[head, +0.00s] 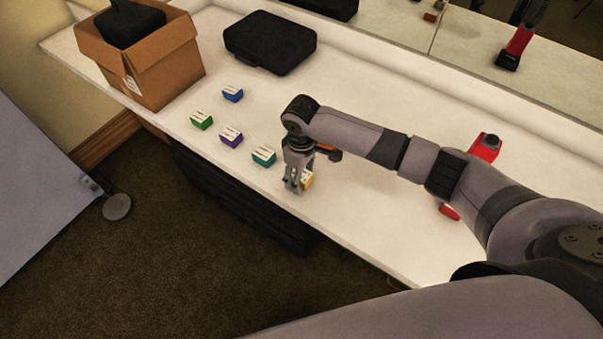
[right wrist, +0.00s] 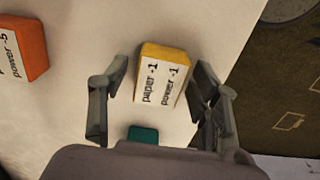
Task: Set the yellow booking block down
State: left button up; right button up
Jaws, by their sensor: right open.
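The yellow booking block (right wrist: 163,75) sits on the white counter with its printed label facing up, reading "paper -1" and "power -1". In the head view the yellow block (head: 307,181) is partly hidden by my right gripper (head: 295,186), close to the counter's front edge. In the right wrist view the open fingers of my right gripper (right wrist: 160,88) stand on either side of the block, with a gap visible on the left. Contact on the right is hard to judge. My left gripper is not in view.
Teal (head: 264,155), purple (head: 231,135), green (head: 201,120) and blue (head: 233,93) blocks stand to the left. An orange block (right wrist: 22,48) is nearby. A cardboard box (head: 150,65), black case (head: 270,42) and red tool (head: 485,148) are on the counter, with a mirror behind.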

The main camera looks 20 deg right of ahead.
notch_tip(320, 180, up, 12)
jog(key=shift+r+b, duration=0.2)
jog(key=shift+b, duration=0.1)
dwell(0.7)
